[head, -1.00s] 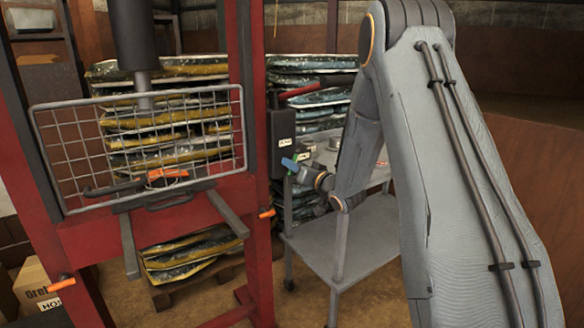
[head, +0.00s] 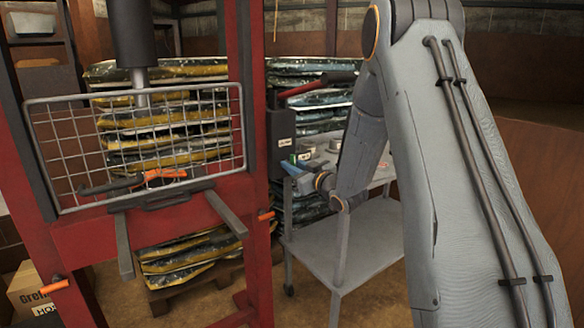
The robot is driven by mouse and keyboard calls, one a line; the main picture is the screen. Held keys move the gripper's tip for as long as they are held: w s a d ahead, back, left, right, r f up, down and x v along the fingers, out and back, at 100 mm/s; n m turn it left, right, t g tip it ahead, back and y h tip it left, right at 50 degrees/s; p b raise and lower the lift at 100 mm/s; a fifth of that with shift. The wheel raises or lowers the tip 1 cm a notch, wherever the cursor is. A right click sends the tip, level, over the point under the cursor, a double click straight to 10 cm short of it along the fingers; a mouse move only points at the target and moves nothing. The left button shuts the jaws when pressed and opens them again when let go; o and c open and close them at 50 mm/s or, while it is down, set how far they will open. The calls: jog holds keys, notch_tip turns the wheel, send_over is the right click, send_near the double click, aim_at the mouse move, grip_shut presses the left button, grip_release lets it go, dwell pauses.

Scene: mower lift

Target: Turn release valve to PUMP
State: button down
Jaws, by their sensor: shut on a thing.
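The black pump box (head: 281,130) is fixed to the right side of the red press frame, with a red lever (head: 318,83) at its top and a small white label on its face. My gripper (head: 293,167) reaches in from the right at the box's lower edge. It is shut on the release valve, which is small and mostly hidden by the jaws. Small blue and green parts show at the gripper's tip; I cannot tell which belong to the valve. The valve's pointing direction and the label's lettering are too small to read.
The red press frame (head: 85,243) with its wire mesh guard (head: 60,150) stands at the left. A grey trolley (head: 340,240) stands below my gripper, with small items on its top. Stacked bags (head: 310,68) stand behind. A cardboard box (head: 30,285) is at the lower left.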

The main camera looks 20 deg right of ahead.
dwell(0.4)
jog(key=c, duration=1.8)
grip_release()
jog(key=v, duration=0.7)
jog(key=shift+s+d, duration=0.15)
jog(key=shift+s, duration=0.2)
